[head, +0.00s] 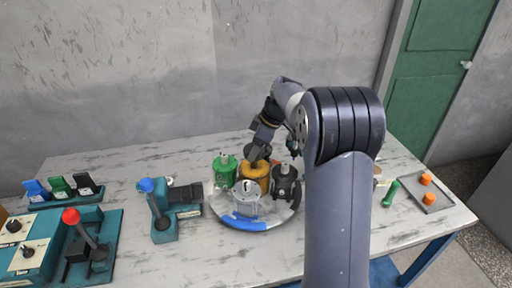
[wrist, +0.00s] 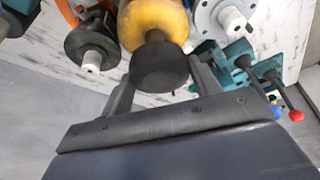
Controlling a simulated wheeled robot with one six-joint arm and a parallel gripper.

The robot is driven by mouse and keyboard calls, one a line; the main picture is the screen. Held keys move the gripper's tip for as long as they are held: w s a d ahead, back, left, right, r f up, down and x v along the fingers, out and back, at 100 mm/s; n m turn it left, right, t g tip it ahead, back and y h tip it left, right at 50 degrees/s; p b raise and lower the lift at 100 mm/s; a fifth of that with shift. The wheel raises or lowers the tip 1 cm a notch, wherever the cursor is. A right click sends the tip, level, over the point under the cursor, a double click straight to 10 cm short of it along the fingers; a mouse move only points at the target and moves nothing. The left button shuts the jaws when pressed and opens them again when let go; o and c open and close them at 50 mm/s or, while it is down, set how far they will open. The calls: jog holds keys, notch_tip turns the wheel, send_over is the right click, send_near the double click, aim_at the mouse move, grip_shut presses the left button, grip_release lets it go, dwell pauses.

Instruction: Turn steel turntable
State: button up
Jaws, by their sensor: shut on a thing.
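The round steel turntable (head: 217,209) lies on the table in the head view, with a blue patch at its front edge. On it stand a green motor (head: 224,168), a yellow motor (head: 254,179), a black motor (head: 285,185) and a silver motor (head: 246,201). My gripper (head: 258,157) reaches down from behind to the top of the yellow motor. In the wrist view my gripper (wrist: 160,72) is shut on the dark round shaft end (wrist: 158,68) of the yellow motor (wrist: 152,20). The arm hides part of the turntable's right side.
A teal lever stand (head: 164,224) with a blue knob is left of the turntable. A teal control box (head: 22,250) and a red-knobbed lever (head: 72,216) are farther left. A tray with orange parts (head: 428,197) and a green handle (head: 390,194) lie right.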

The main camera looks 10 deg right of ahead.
jog(key=shift+w+n+g+y+p, duration=0.15)
jog(key=shift+n+g, duration=0.25)
jog(key=shift+n, duration=0.6)
jog(key=shift+n+g+y+p, duration=0.2)
jog(key=shift+n+g, duration=0.2)
jog(key=shift+n, duration=1.2)
jog(key=o, duration=1.4)
jog(key=v, duration=1.1)
jog(key=shift+w+a, duration=0.1)
jog(key=shift+w, duration=0.1)
